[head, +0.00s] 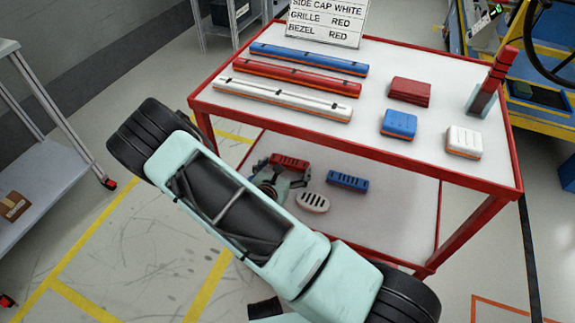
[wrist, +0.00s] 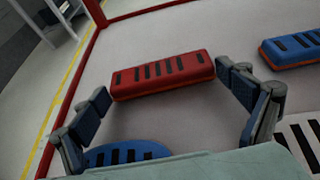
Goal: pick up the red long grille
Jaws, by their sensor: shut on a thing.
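The red long grille (head: 290,160) is a red bar with dark slots, at the lower shelf of the red-framed table. In the wrist view the red long grille (wrist: 163,74) lies crosswise between my fingers, one at each end. My gripper (wrist: 165,82) is shut on it lengthwise. In the head view my gripper (head: 283,182) is partly hidden by my arm, just in front of the grille. I cannot tell whether the grille is clear of the shelf.
The lower shelf (head: 385,220) also holds a blue long grille (head: 347,181), a white oval grille (head: 313,202) and a blue oval grille (wrist: 130,155). The tabletop (head: 370,75) above carries long bars and small blocks. Red table legs (head: 465,230) stand at the corners.

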